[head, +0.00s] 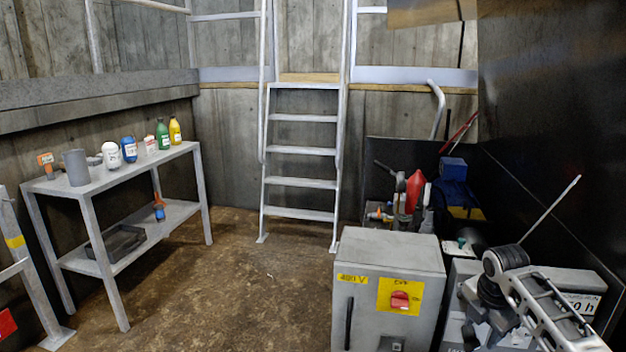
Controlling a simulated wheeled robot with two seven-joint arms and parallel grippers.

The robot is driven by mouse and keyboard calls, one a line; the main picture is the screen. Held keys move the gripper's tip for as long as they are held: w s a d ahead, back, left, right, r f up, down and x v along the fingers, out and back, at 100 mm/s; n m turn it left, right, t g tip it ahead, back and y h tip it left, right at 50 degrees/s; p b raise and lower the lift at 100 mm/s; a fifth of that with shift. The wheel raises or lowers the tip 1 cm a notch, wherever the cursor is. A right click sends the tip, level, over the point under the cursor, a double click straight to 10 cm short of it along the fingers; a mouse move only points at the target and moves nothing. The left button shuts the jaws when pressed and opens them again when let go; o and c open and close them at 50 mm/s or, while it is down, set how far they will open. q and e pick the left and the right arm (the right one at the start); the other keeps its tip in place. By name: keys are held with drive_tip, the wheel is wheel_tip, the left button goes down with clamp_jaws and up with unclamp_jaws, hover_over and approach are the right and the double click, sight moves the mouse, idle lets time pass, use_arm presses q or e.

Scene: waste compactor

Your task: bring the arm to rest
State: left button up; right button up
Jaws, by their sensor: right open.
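My right gripper (500,290) is low at the right, beside the grey cabinet (385,285) and in front of a grey box with dark lettering (575,278). It is open, and I see nothing held in it. A thin metal rod (552,208) slants up to the right just behind it; I cannot tell whether they touch. My left gripper is not in view.
The grey cabinet has a red knob (400,300) on a yellow plate. A table (130,172) with several bottles stands left. A ladder (301,148) is at the back. Tools and a red container (414,191) lie behind the cabinet. The middle floor is clear.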

drive_tip(key=s+a+f+m+t+y+p, duration=0.1)
drive_tip(key=s+a+f+m+t+y, duration=0.1)
drive_tip(key=s+a+f+m, duration=0.5)
drive_tip(key=s+a+f+m+t+y+p, duration=0.15)
drive_tip(key=s+a+f, duration=0.4)
drive_tip(key=a, duration=0.55)
drive_tip(key=s+a+r+m+t, duration=0.2)
drive_tip(key=s+a+r+m, duration=0.1)
drive_tip(key=s+r+m, duration=0.1)
drive_tip(key=s+a+r+m+t+y, duration=0.1)
drive_tip(key=s+a+r+m+t, duration=0.2)
drive_tip(key=s+m, duration=0.4)
wheel_tip(320, 180, up, 2)
drive_tip(key=shift+s+a+r, duration=0.2)
drive_tip(key=shift+s+a, duration=0.5)
drive_tip(key=shift+s, duration=0.35)
drive_tip(key=shift+y, duration=0.25)
